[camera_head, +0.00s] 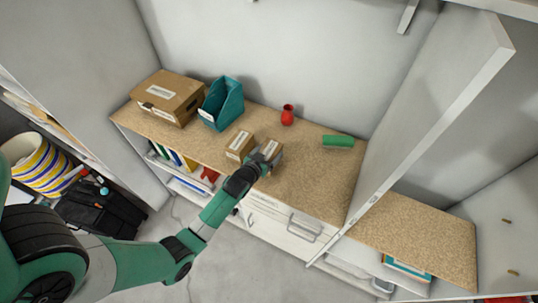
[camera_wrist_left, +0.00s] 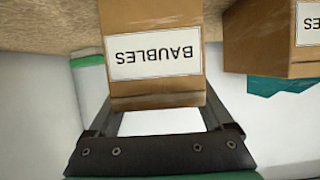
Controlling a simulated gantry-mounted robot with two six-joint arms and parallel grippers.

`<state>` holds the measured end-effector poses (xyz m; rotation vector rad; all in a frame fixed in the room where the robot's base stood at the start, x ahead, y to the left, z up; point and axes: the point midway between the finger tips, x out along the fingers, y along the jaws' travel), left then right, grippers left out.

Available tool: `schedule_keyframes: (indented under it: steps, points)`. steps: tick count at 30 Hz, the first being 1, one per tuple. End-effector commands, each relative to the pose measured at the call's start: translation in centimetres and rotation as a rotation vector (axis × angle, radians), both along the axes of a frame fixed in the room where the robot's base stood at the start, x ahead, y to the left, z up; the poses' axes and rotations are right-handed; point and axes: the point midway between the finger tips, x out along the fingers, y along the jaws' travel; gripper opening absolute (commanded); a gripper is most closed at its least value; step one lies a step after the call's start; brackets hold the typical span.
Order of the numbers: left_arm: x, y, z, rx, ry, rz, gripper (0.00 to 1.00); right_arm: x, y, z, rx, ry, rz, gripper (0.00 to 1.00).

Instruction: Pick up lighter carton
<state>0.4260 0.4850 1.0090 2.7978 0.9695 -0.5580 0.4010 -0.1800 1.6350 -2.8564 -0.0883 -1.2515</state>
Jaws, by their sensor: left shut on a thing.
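Two small brown cartons with white labels are near the middle front of the wood-topped counter in the head view. My left gripper (camera_head: 262,161) is shut on the right-hand carton (camera_head: 273,149), from its front side. In the left wrist view the held carton (camera_wrist_left: 150,22) is between the fingers of the gripper (camera_wrist_left: 158,98), and its label reads BAUBLES upside down. The other carton (camera_head: 240,146) is just to its left and also shows in the left wrist view (camera_wrist_left: 262,35). I cannot tell whether the held carton is clear of the counter. My right gripper is out of view.
A larger cardboard box (camera_head: 168,96) and a teal bin (camera_head: 222,103) stand at the back left of the counter (camera_head: 318,179). A red vase (camera_head: 287,115) and a green object (camera_head: 338,142) are behind and to the right. A white upright panel (camera_head: 412,124) bounds the right side.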

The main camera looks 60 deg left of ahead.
Motion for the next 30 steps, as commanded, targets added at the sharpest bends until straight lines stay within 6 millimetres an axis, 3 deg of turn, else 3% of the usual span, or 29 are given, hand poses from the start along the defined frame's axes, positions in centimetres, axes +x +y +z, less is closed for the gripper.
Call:
schedule_keyframes:
  steps: [2, 10, 15, 19, 30]
  points:
    - [0.1, 0.0, 1.9, 0.003, -0.008, 0.000, 0.24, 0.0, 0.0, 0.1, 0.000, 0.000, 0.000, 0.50]
    - [-4.7, -2.7, 8.3, 0.002, -0.005, -0.001, 0.24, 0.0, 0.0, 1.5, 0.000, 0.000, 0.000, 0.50]
    - [-8.8, -5.1, 9.8, 0.001, -0.001, 0.000, 0.24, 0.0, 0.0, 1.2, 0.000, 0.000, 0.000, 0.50]
    - [-10.9, -6.3, 10.8, 0.000, 0.000, 0.000, 0.24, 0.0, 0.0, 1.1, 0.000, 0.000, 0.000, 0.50]
    - [-12.1, -7.1, 11.6, 0.001, 0.000, 0.000, 0.24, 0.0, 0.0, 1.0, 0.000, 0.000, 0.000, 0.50]
